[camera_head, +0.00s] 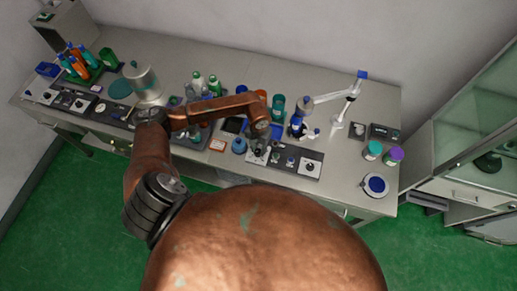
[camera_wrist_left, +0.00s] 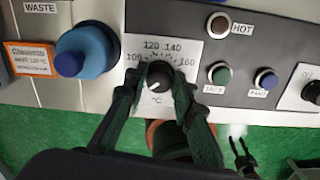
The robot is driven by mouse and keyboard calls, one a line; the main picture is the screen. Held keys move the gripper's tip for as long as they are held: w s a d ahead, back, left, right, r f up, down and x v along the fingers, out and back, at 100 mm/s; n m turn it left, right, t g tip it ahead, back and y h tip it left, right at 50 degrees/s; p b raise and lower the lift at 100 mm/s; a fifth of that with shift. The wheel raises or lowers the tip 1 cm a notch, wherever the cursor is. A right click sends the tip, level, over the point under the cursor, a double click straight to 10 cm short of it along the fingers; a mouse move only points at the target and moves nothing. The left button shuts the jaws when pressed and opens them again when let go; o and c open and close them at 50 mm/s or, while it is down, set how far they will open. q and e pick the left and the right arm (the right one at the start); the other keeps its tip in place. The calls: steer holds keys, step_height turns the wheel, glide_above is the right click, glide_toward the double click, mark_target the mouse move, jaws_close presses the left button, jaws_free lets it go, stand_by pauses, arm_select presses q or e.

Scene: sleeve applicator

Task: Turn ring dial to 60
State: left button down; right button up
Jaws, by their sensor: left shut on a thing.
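A black dial knob (camera_wrist_left: 158,75) sits on a white plate with a printed scale in the left wrist view. The numbers 100, 120, 140 and 160 and the mark °C are readable; the lower part of the scale is largely hidden by my fingers. A small white mark shows on the lower part of the knob. My left gripper (camera_wrist_left: 157,78) has its two dark fingers closed on the knob, one on each side. In the head view my left gripper (camera_head: 258,149) is over the front panel on the bench.
A blue round knob-like object (camera_wrist_left: 85,52) stands left of the dial, beside an orange-edged label (camera_wrist_left: 31,58). A brown button (camera_wrist_left: 219,25), a green button (camera_wrist_left: 220,73) and a blue button (camera_wrist_left: 265,78) lie to the right. Bottles (camera_head: 206,84) stand behind my arm.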

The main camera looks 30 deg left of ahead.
mark_target(259, 150)
arm_select(q)
steer(key=shift+n, duration=0.4)
steer(key=c, duration=1.7)
jaws_free()
steer(key=shift+o, duration=0.4)
steer(key=shift+r, duration=0.1)
step_height(259, 150, up, 12)
